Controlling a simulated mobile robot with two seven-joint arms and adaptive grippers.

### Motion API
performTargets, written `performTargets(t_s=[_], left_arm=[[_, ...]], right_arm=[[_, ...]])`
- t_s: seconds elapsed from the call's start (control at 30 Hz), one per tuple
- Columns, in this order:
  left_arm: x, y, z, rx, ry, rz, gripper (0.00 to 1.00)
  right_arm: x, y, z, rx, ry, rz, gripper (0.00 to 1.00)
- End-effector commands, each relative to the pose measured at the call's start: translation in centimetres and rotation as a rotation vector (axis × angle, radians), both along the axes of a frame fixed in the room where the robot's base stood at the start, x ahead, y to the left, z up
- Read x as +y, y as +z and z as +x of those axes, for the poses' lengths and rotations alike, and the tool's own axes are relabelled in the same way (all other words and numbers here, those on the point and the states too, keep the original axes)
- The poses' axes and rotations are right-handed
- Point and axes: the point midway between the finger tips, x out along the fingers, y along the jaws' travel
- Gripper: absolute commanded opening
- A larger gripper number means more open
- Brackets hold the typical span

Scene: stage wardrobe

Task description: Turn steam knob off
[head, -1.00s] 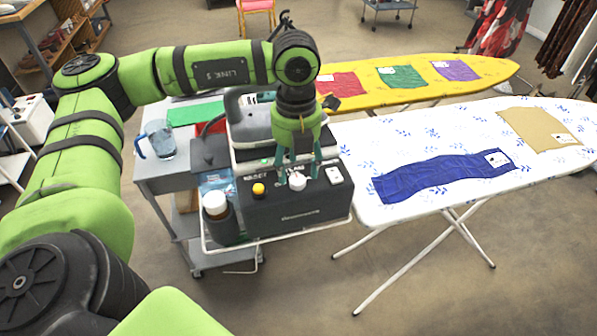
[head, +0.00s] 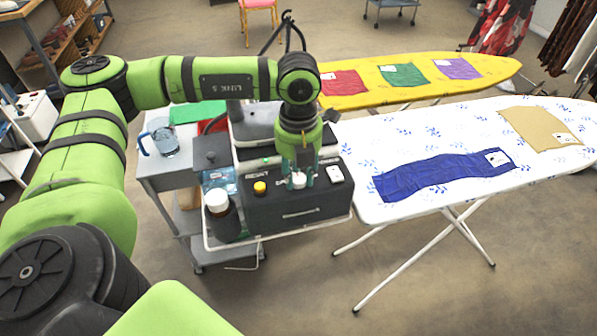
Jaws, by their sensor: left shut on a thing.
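The steam station (head: 270,212) is a dark box on a grey cart, with a row of controls along its top front. A white knob (head: 298,180) sits near the right of that row. My left gripper (head: 299,182) comes down from above with its teal fingers on either side of the white knob, shut on it. A yellow-orange button (head: 260,187) is to the left and a white switch (head: 335,174) to the right. The labels by the controls are too small or covered to read fully. My right gripper is not in view.
A dark bottle with a white cap (head: 217,204) stands at the station's left end. A clear jug (head: 164,137) is on the cart (head: 150,185). The white ironing board (head: 400,150) is close on the right, the yellow one (head: 400,98) behind.

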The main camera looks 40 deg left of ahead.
Motion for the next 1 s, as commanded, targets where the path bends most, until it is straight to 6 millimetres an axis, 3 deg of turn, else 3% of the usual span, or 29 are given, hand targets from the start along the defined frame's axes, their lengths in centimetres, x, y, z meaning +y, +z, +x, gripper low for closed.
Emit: performTargets(t_s=[0.37,1.0], left_arm=[[-0.1,-0.6,-0.2,0.007,0.18,-0.001,0.0],[-0.2,-0.5,-0.1,0.009,0.776,0.0,0.0]], right_arm=[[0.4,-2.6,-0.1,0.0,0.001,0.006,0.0],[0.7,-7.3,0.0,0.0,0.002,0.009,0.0]])
